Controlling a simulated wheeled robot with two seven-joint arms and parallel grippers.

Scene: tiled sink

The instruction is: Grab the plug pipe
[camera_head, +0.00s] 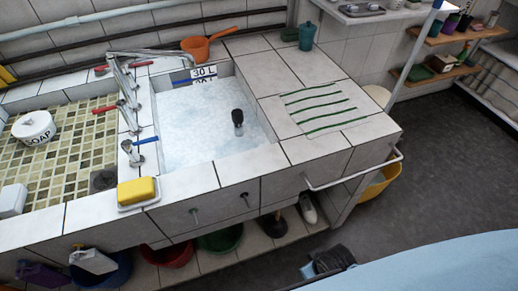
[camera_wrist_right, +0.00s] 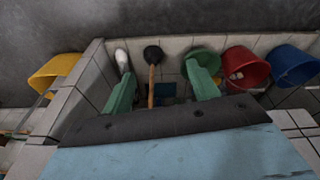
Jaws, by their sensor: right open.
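The plug pipe (camera_head: 238,118), a dark upright piece, stands in the water-filled basin (camera_head: 200,120) in the head view. Its lower end is hidden by the rippled water. My right gripper (camera_wrist_right: 162,88) shows in the right wrist view with its two green fingers spread apart and nothing between them. It faces the area under the counter, and the plug pipe is not in that view. My left gripper is not in view.
Taps (camera_head: 130,110) line the basin's left side. A yellow sponge (camera_head: 137,190) lies at the front left, an orange pan (camera_head: 205,47) at the back. A metal rail (camera_head: 355,175) juts from the counter. A plunger (camera_wrist_right: 152,55) and buckets, one red (camera_wrist_right: 245,66), stand below.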

